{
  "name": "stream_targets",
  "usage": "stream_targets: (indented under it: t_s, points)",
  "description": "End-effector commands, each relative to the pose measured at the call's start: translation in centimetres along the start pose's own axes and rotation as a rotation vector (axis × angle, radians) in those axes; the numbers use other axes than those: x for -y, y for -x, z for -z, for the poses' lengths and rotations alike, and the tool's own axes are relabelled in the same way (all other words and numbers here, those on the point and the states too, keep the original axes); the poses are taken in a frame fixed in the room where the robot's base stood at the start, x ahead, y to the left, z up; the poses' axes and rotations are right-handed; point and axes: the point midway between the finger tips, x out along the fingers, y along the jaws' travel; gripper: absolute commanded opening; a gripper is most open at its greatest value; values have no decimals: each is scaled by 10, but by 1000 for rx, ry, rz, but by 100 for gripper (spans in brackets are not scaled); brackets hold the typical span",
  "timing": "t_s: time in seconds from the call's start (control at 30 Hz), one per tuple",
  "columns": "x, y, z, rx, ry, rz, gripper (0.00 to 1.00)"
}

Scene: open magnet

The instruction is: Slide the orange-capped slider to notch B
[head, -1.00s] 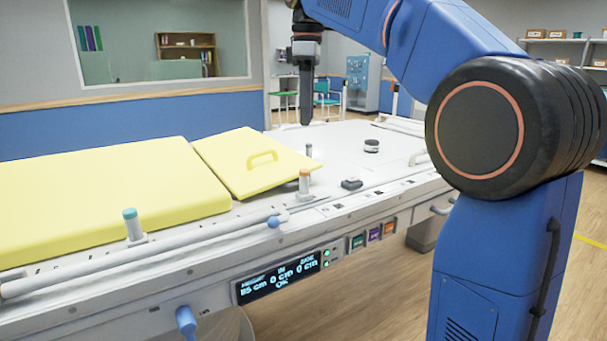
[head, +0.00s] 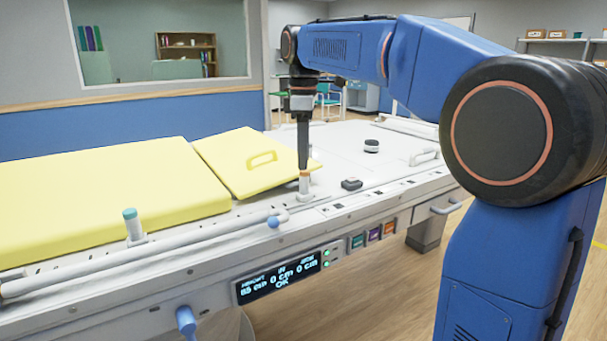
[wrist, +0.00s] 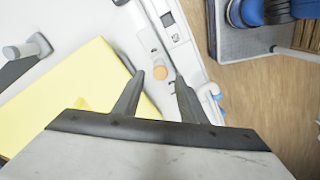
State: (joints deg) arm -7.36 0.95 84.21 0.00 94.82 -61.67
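My gripper (head: 303,167) points straight down at the cap. In the wrist view my gripper (wrist: 160,77) is open, with one finger on each side of the cap and gaps visible. Whether the fingertips reach below the cap's top is unclear. Small marks line the rail, but I cannot read which is notch B.
A teal-capped slider (head: 133,225) stands farther left along the edge. A yellow pad with a handle (head: 262,160) lies tilted beside the orange-capped slider. A display panel (head: 278,278) is on the bed's front.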

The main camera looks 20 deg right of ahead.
Motion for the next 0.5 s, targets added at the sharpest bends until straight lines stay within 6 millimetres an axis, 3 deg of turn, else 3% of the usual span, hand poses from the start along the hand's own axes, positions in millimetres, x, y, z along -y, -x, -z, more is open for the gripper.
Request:
stream_targets:
  t_s: [0.2,0.5]
  points:
    - [0,-34,0,1,0,2,38]
    - [0,-54,0,1,0,1,38]
